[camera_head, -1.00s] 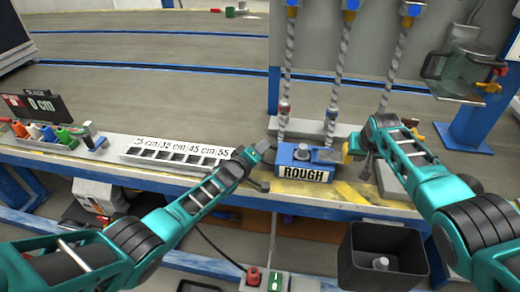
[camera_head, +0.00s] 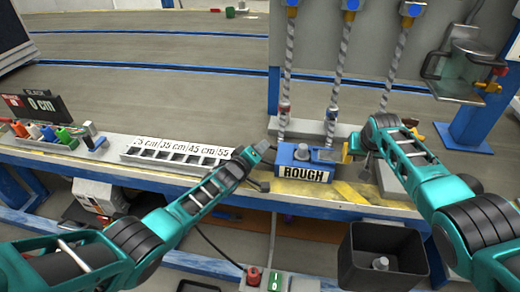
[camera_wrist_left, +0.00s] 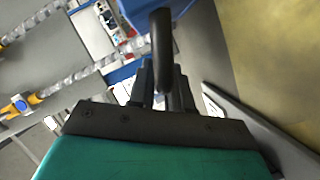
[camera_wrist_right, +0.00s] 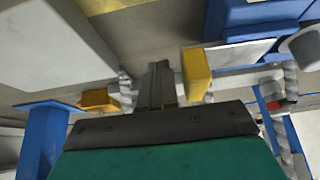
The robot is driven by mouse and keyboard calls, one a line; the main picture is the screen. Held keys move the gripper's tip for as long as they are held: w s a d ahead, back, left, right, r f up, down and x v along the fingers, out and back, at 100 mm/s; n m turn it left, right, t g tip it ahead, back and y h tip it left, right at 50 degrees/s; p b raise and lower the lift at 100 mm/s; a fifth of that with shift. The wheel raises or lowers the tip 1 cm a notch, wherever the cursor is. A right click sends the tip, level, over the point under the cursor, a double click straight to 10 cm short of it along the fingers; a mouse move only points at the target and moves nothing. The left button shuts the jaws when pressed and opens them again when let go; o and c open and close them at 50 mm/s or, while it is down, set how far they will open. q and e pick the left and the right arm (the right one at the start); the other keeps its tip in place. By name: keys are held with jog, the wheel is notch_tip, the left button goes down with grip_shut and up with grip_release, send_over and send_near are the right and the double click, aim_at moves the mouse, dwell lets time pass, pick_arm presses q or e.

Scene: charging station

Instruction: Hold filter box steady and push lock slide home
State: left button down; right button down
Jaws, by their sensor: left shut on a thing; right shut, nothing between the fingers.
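The blue filter box (camera_head: 297,156), labelled ROUGH, sits on the bench edge below the hanging spiral rods. A metal lock slide (camera_head: 328,155) lies on its top right, with a yellow tab (camera_head: 347,152) at its outer end. My left gripper (camera_head: 261,148) is at the box's left side, shut on a dark curved handle (camera_wrist_left: 161,45). My right gripper (camera_head: 366,163) is shut and empty to the right of the yellow tab. In the right wrist view its fingers (camera_wrist_right: 160,84) are right beside the tab (camera_wrist_right: 196,73); I cannot tell whether they touch.
A labelled slotted rack (camera_head: 180,152) and coloured tools (camera_head: 60,134) line the bench at left. A dark bin (camera_head: 383,255) stands below at right. A clear jug (camera_head: 455,75) hangs on the back panel. Spiral rods (camera_head: 337,75) hang close behind the box.

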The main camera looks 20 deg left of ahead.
jog(key=shift+d, duration=0.1)
dwell(0.4)
jog(key=shift+w+d+r, duration=0.1)
jog(key=shift+d, duration=0.8)
notch_tip(320, 180, up, 8)
dwell(0.4)
jog(key=shift+a+f, duration=0.35)
jog(key=shift+f, duration=1)
jog(key=shift+a+f, duration=0.3)
jog(key=shift+f, duration=1.1)
jog(key=shift+a+f, duration=0.35)
jog(key=shift+f, duration=1)
